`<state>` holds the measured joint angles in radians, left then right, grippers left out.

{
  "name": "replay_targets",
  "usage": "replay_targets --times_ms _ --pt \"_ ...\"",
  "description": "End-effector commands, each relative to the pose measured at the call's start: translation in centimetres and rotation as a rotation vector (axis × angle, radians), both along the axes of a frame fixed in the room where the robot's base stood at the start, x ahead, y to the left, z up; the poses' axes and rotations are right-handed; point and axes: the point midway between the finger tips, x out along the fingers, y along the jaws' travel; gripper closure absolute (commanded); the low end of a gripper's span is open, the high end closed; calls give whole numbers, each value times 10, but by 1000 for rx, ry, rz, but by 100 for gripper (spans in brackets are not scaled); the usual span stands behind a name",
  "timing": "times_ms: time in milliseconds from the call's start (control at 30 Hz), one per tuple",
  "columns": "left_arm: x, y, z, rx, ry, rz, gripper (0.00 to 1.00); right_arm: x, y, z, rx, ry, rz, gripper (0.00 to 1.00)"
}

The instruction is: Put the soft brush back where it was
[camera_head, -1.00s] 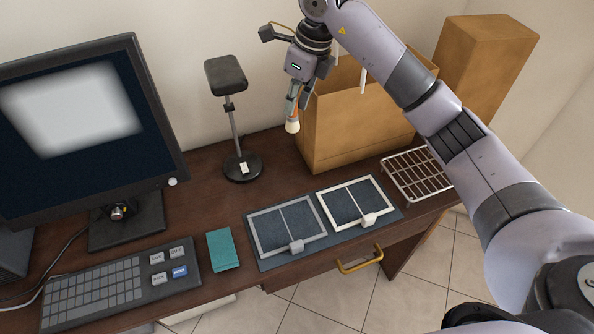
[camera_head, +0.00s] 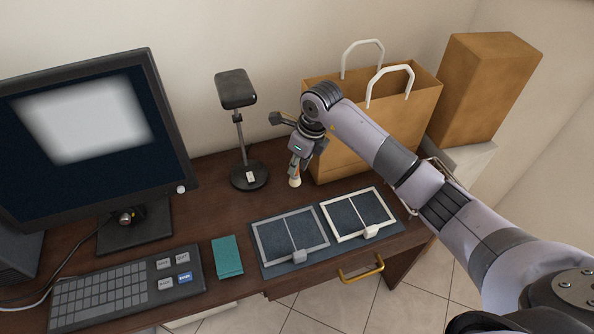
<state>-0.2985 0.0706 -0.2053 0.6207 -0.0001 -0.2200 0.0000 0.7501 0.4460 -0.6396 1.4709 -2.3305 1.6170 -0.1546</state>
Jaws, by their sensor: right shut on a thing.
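The soft brush (camera_head: 295,182) has a pale tip that points down. My right gripper (camera_head: 297,165) is shut on it and holds it upright, just in front of the paper bag's left side. The tip is close to the desk top; I cannot tell whether it touches. The gripper hides most of the brush's handle. My left gripper is not in view.
A black stand lamp (camera_head: 237,92) stands just left of the gripper. The paper bag (camera_head: 345,165) is behind my right arm. Two framed panels (camera_head: 290,262) lie on a dark mat in front. A teal cloth (camera_head: 227,257), keyboard (camera_head: 120,290) and monitor (camera_head: 163,130) are left.

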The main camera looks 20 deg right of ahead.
Motion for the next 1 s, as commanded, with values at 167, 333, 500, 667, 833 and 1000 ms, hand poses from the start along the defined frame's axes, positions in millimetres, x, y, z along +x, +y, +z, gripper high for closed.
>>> replay_targets --times_ms 167,333,500,667,833,1000 --pt "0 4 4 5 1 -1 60 -2 1 -28 2 6 0 100" --pt "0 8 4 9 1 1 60 0 0 -35 0 1 1 100" --pt "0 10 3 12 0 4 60 -1 0 -36 0 1 1 100" --pt "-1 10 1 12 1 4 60 0 0 -38 0 1 1 78" --pt "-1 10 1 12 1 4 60 -1 0 -38 1 2 1 66" --pt "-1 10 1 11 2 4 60 -1 0 -37 0 3 1 62"
